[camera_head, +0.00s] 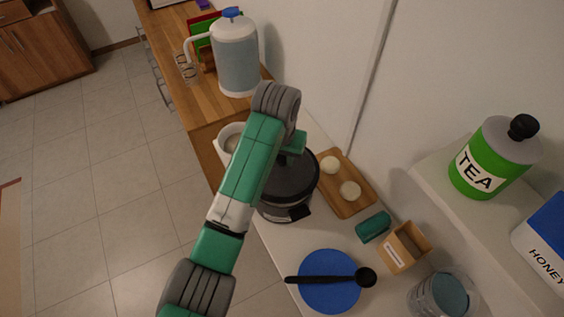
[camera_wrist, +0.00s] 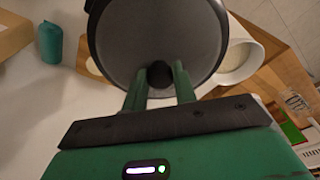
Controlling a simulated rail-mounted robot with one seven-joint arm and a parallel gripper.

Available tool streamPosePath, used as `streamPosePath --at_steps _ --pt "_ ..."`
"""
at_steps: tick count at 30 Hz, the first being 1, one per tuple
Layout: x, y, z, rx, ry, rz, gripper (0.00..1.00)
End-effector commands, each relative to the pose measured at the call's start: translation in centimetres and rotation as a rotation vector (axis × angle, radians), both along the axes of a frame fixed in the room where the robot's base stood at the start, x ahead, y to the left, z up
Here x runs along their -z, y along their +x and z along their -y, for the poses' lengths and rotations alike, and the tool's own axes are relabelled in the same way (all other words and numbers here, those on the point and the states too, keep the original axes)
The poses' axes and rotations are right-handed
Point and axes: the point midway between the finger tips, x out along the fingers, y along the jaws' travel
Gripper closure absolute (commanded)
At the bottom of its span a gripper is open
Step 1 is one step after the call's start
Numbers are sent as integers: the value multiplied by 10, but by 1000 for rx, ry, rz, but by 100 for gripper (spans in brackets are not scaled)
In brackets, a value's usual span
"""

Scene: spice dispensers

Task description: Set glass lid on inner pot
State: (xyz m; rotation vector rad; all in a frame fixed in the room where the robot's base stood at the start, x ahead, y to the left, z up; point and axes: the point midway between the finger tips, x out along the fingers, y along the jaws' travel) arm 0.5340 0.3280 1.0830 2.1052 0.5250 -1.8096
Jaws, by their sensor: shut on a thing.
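My gripper (camera_wrist: 159,82) is shut on the black knob (camera_wrist: 159,74) of the glass lid. The lid (camera_wrist: 155,32) is a grey see-through disc with a dark rim, filling the top middle of the wrist view. In the head view the lid (camera_head: 296,182) shows as a dark disc over the dark cooker (camera_head: 284,212), partly behind my arm. The inner pot is hidden beneath the lid. I cannot tell whether the lid rests on it or hangs just above.
A white bowl (camera_head: 226,131) stands behind the cooker. A wooden board (camera_head: 345,182) with two pale round items lies to its right. A teal cylinder (camera_head: 373,226), a wooden box (camera_head: 404,250) and a blue plate (camera_head: 330,295) with a black spoon (camera_head: 335,279) are nearer.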

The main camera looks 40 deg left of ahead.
Motion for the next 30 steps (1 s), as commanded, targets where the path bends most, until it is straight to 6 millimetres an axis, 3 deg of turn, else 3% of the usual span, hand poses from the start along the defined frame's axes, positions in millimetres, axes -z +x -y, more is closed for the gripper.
streamPosePath --at_steps 5,11,17,18,20,30 --pt "5 2 0 -1 -1 -2 100" --pt "33 1 0 0 0 -2 100" --pt "37 2 0 0 0 1 100" --pt "37 2 0 0 0 0 65" --pt "37 2 0 0 0 0 53" --pt "32 1 0 0 0 1 51"
